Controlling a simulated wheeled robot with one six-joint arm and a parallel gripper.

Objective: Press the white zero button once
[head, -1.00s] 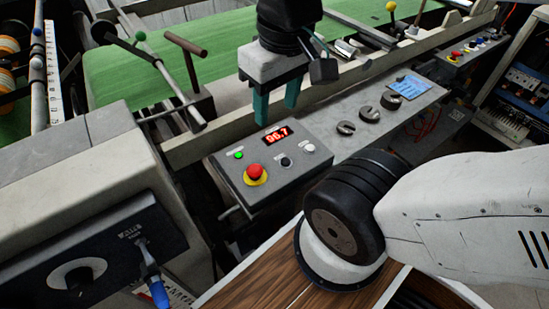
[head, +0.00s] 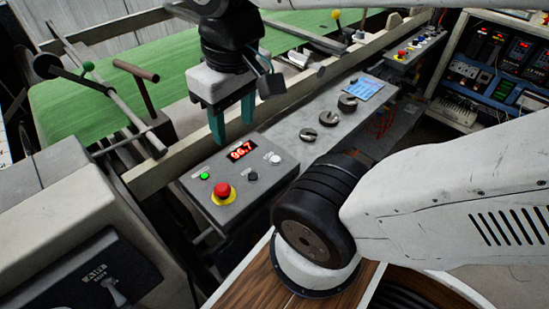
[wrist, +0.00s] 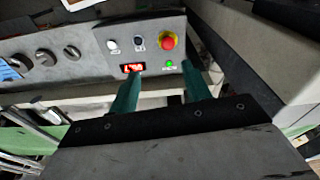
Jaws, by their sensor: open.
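A green lit button (head: 205,176) is at the left. My gripper (head: 232,133) is open and empty, its teal fingers pointing down by the box's back edge near the display. Nothing is between the fingers.
A green belt (head: 90,110) runs behind a pale rail. A T-handled lever (head: 137,72) stands left of my gripper.

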